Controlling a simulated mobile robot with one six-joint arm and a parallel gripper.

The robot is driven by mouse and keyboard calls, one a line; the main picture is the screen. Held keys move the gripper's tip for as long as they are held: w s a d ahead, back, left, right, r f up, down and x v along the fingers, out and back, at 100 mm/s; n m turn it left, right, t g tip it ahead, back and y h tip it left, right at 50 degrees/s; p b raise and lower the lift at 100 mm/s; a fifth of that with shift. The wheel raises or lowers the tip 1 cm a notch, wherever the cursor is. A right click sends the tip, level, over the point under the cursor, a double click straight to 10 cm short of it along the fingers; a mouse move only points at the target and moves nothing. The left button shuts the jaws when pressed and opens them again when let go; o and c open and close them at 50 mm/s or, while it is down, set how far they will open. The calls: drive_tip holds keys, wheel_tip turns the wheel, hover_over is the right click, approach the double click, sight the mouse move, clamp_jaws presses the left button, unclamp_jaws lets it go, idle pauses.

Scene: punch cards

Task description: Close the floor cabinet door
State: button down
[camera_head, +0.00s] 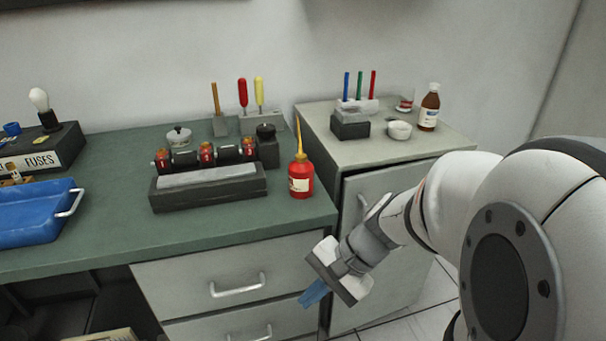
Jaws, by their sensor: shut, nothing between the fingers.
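The grey floor cabinet (340,152) stands at the right, against the wall and beside the green workbench. Its door (400,275) faces forward, with a pale upright handle (364,205) near its left edge. A dark strip shows along the door's upper left side. How far the door stands off the frame is hard to tell, as my arm covers much of its middle and right. My gripper (313,294), with blue fingertips, is shut and empty. In the picture it is just left of the door's lower left edge, in front of the bench drawers.
The bench drawers (190,285) are closed, their handles sticking out. A red oil can (301,178) stands near the bench's right edge. Tiled floor shows at lower right.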

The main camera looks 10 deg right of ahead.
drive_tip(key=w+d+f+m+t+y+b, duration=0.3)
drive_tip(key=w+d+f+m+t+b, duration=0.65)
drive_tip(key=m, duration=0.45)
drive_tip(key=w+d+f+m+t+h+b, duration=0.1)
drive_tip(key=d+f+m+t+h+b, duration=0.15)
drive_tip(key=d+m+t+h, duration=0.4)
drive_tip(key=w+d+f+m+t+h+b, duration=0.1)
drive_tip(key=d+f+m+b, duration=0.2)
drive_tip(key=d, duration=0.6)
drive_tip(key=w+a+m, duration=0.1)
drive_tip(key=w, duration=1.2)
drive_tip(key=shift+w+a+h+b, duration=0.2)
drive_tip(key=shift+w+h+b, duration=0.15)
drive_tip(key=shift+b, duration=0.1)
drive_tip(key=shift+r+m, duration=0.1)
drive_tip(key=shift+m, duration=0.15)
